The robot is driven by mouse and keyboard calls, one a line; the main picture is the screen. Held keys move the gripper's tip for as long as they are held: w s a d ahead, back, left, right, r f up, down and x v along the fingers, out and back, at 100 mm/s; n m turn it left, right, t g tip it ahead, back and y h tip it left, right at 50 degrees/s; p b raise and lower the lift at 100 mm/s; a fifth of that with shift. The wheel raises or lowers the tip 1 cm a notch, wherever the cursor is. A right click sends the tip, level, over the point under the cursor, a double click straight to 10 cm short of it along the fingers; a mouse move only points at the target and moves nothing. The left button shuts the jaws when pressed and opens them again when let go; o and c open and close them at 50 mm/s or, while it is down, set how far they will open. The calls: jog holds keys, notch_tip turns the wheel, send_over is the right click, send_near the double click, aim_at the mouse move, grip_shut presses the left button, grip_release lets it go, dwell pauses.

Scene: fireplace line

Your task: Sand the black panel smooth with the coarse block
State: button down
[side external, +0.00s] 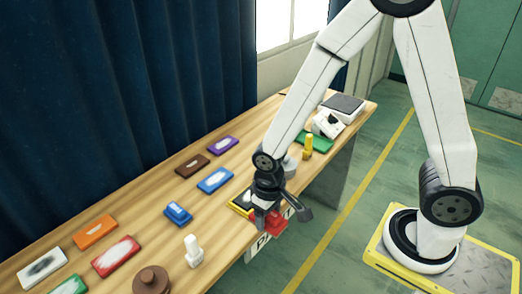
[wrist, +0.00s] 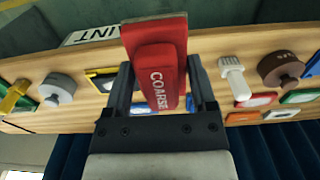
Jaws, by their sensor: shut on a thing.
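My gripper (side external: 266,208) is shut on the red coarse block (wrist: 160,70), which reads COARSE in the wrist view. The red block also shows below the jaws in the side external view (side external: 270,221). It is held near the front edge of the table. A black panel with a yellow edge (side external: 239,204) lies beside and partly behind my gripper. In the wrist view part of this panel (wrist: 101,83) shows left of the jaws, the rest hidden by them. I cannot tell whether the block touches the panel.
The wooden table (side external: 140,228) holds brown, purple, blue, orange, red and white panels.

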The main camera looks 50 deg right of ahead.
jog(key=shift+w, duration=0.15)
jog(key=w+d+f, duration=0.2)
jog(key=w+d, duration=1.3)
jog(key=d, duration=0.2)
jog(key=shift+w+d+f, duration=0.25)
jog(key=shift+d+f, duration=0.1)
jog(key=shift+f, duration=0.05)
jog(key=shift+f, duration=0.1)
